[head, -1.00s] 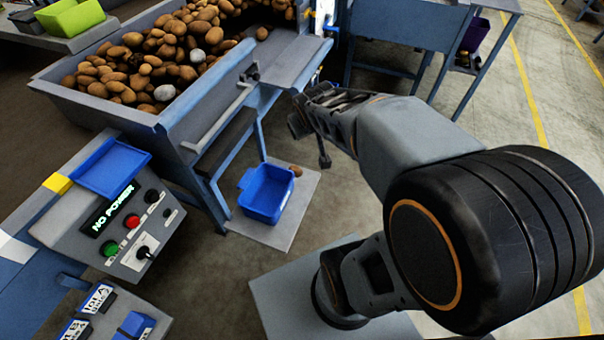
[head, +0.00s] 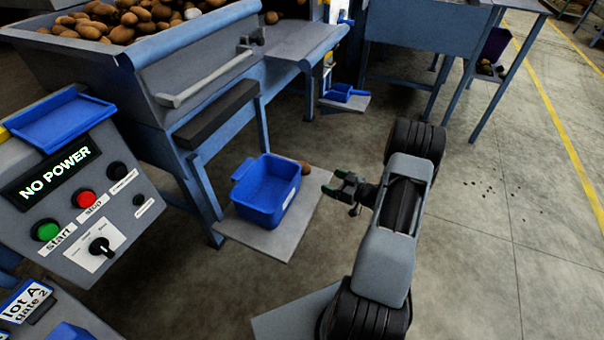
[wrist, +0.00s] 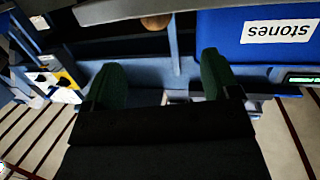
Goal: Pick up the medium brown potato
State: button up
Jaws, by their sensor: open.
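A brown potato (head: 305,168) lies at the right rear side of the blue bin (head: 266,190), over the grey floor plate; the bin hides part of it. My gripper (head: 338,183) is open and empty, to the right of the bin and apart from the potato. In the wrist view its two green fingers (wrist: 161,78) stand wide apart with nothing between them. A brown rounded thing, like a potato (wrist: 155,21), shows at the top of that view, partly cut by a dark edge. Many potatoes (head: 115,20) fill the hopper, with a pale one among them.
The hopper (head: 195,50) on blue legs stands behind the bin. A control panel (head: 80,190) reading "NO POWER" is at left. A blue container labelled "stones" (wrist: 255,45) shows upside down in the wrist view. Another blue bin (head: 345,93) stands farther back. Floor at right is open.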

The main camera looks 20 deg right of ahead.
aim_at(309, 169)
jog(key=b+x, duration=0.1)
jog(key=x, duration=0.6)
jog(key=shift+d+b+x, duration=0.1)
jog(key=shift+b+x, duration=0.4)
jog(key=shift+x, duration=0.8)
jog(key=shift+d+b+x, duration=0.15)
jog(key=shift+b+x, duration=0.35)
jog(key=shift+x, duration=0.85)
jog(key=shift+w+r, duration=0.1)
jog(key=shift+r, duration=0.1)
jog(key=shift+c, duration=0.2)
jog(key=c, duration=1)
jog(key=shift+r+p, duration=0.15)
jog(key=shift+p, duration=0.15)
